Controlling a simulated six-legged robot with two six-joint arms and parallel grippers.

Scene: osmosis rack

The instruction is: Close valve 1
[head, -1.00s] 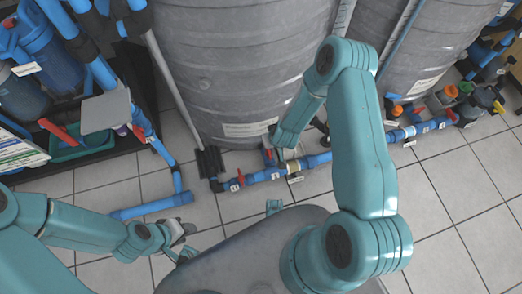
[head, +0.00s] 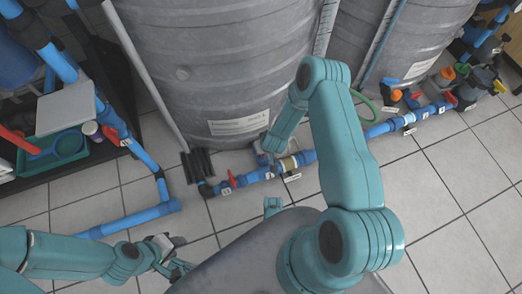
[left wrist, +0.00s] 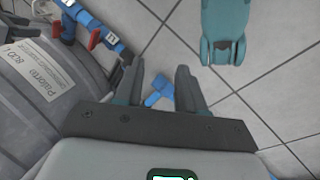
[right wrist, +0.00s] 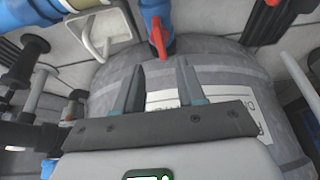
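Blue pipe with red-handled valves runs along the floor in front of the grey tanks. One red handle (head: 231,178) stands by the near tank; its label is too small to read, so I cannot tell which is valve 1. My right gripper (right wrist: 158,80) is open and empty. In the right wrist view a red valve handle (right wrist: 158,36) on a blue pipe lies just beyond, between the line of its fingertips, apparently apart. In the head view my right forearm partly hides this spot. My left gripper (head: 174,254) is open and empty above the floor; it also shows in the left wrist view (left wrist: 158,75).
The near grey tank (head: 215,70) stands behind the pipe. A second tank (head: 405,40) and more red handles (head: 450,97) are to the right. A rack with a green tray (head: 70,150) is at left. Tiled floor (head: 450,200) at right is clear.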

